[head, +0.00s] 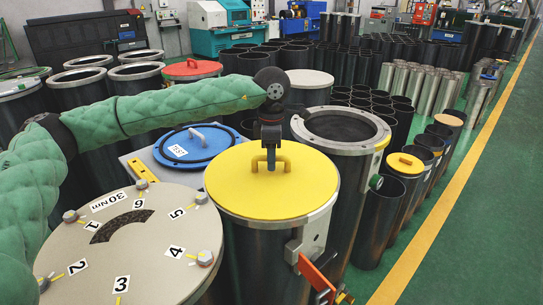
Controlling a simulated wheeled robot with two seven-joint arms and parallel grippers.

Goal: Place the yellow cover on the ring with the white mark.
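The yellow cover (240,188) lies flat over the top of a dark flanged cylinder (262,255) in the middle front. It has a yellow bar handle (288,160). My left gripper (271,160) comes down from above at the handle, with a finger in front of the bar. The far finger is hidden, so I cannot tell if it grips. Just behind to the right stands a cylinder with an open grey flange ring (377,145). I cannot make out a clear white mark on that ring. My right gripper is out of view.
A beige numbered cover (150,255) stands at the front left, and a blue cover (195,143) with a white label behind it. A red-orange lever (318,275) sticks out at the front. More cylinders crowd behind; green floor is free at the right.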

